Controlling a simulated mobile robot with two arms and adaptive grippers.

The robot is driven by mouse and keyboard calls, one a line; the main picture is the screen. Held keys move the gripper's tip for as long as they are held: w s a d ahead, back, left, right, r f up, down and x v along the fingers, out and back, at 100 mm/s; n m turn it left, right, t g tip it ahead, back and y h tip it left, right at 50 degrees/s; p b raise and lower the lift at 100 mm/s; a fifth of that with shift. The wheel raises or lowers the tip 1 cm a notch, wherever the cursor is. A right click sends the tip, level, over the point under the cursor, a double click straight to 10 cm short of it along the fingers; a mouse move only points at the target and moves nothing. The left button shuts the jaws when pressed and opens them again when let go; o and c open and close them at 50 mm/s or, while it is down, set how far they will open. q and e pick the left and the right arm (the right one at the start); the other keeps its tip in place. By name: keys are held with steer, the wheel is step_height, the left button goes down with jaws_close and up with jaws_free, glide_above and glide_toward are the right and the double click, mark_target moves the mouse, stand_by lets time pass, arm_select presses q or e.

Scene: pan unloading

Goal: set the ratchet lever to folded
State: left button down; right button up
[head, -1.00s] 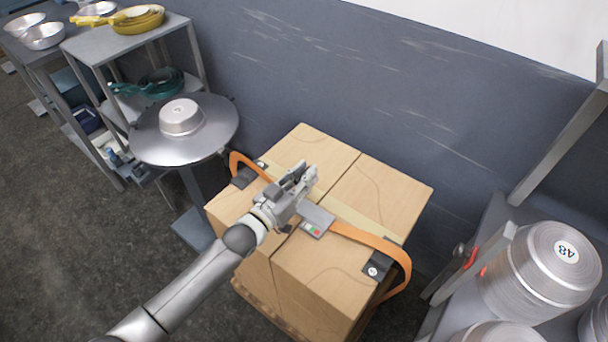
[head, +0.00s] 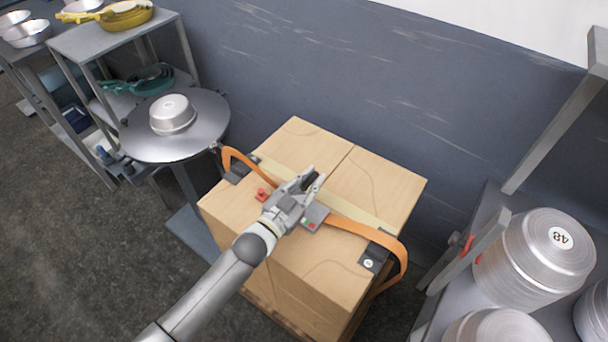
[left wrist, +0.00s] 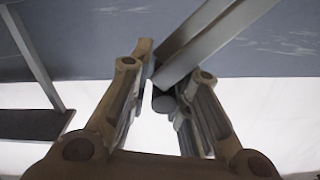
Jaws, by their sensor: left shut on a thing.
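The ratchet (head: 316,216) sits on an orange strap (head: 362,232) across the top of a large carton stack (head: 300,150). Its grey plate with small red and green marks shows just right of my left gripper (head: 313,180), which hides the rest. My left gripper is over the ratchet, shut on a dark rounded bar (left wrist: 163,101), seen between the fingers in the left wrist view. This looks like the lever's grip; the lever's angle is hidden in the head view. A small red part (head: 262,195) shows left of the gripper. My right gripper is not in view.
A round metal table (head: 205,140) with an upturned pan (head: 171,114) stands to the left, near shelves with yellow pans (head: 122,18). Stacked pans (head: 535,260) stand on a rack at the right. A dark wall (head: 330,70) is behind the cartons.

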arm_select(q)
steer(key=shift+s+d+f+m, duration=0.25)
steer(key=shift+d+f+m, duration=0.1)
steer(key=shift+f+m, duration=0.3)
steer(key=shift+s+d+f+b, duration=0.35)
steer(key=shift+f+b, duration=0.1)
steer(key=shift+f, duration=0.15)
steer(key=c, duration=1.4)
jaws_free()
steer(key=shift+r, duration=0.1)
steer(key=v, duration=1.2)
steer(key=shift+w, duration=0.1)
